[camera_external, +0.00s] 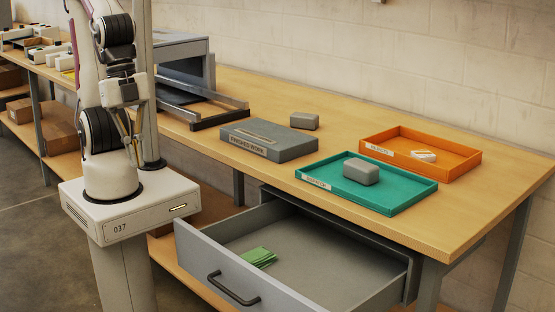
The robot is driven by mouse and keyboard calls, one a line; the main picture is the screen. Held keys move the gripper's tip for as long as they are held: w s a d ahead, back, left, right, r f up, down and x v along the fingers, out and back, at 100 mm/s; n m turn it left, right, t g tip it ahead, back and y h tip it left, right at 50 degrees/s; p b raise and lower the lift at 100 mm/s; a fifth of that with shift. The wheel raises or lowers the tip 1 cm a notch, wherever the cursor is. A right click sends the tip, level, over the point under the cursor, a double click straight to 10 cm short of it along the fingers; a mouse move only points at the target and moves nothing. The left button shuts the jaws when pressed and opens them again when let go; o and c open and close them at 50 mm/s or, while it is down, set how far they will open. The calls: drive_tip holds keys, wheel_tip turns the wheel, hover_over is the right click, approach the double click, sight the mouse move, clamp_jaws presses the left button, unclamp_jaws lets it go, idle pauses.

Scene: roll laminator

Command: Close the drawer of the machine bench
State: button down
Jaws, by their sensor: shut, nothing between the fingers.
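The grey drawer (335,268) of the machine bench (300,88) is pulled well out below the tabletop. A dark bar handle (233,290) is on its front panel. Several green slips (258,257) lie inside, near the front left; the rest of the drawer floor looks bare. My gripper (131,143) hangs close in front of my arm at the left, pointing down. It is shut and empty, well apart from the drawer and up to its left. My arm links partly hide the area around it.
The tabletop holds a grey labelled box (285,146), a small grey block (304,121), a teal tray (415,200) with another grey block (361,171), and an orange tray (462,165). A grey machine (185,62) stands behind my arm. Open floor lies at the lower left.

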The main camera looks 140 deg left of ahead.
drive_tip(key=w+f+m+g+y, duration=0.1)
drive_tip(key=w+f+m+y, duration=0.1)
drive_tip(key=f+m, duration=0.3)
drive_tip(key=w+d+f+m+g+y, duration=0.1)
drive_tip(key=w+f+m+y, duration=0.2)
drive_tip(key=f, duration=0.7)
drive_tip(key=w+f+m+g+y, duration=0.1)
drive_tip(key=w+f+m+y, duration=0.2)
drive_tip(key=f+m, duration=0.4)
drive_tip(key=shift+d+f+m+y, duration=0.15)
drive_tip(key=shift+m+y, duration=0.35)
drive_tip(key=shift+y, duration=0.2)
drive_tip(key=shift+f, duration=0.1)
approach(203, 271)
drive_tip(key=shift+w+a+f, duration=0.85)
drive_tip(key=shift+w+a, duration=0.15)
drive_tip(key=shift+w, duration=0.15)
drive_tip(key=shift+w+a+f, duration=0.85)
drive_tip(key=shift+w+a, duration=0.2)
drive_tip(key=shift+w, duration=0.1)
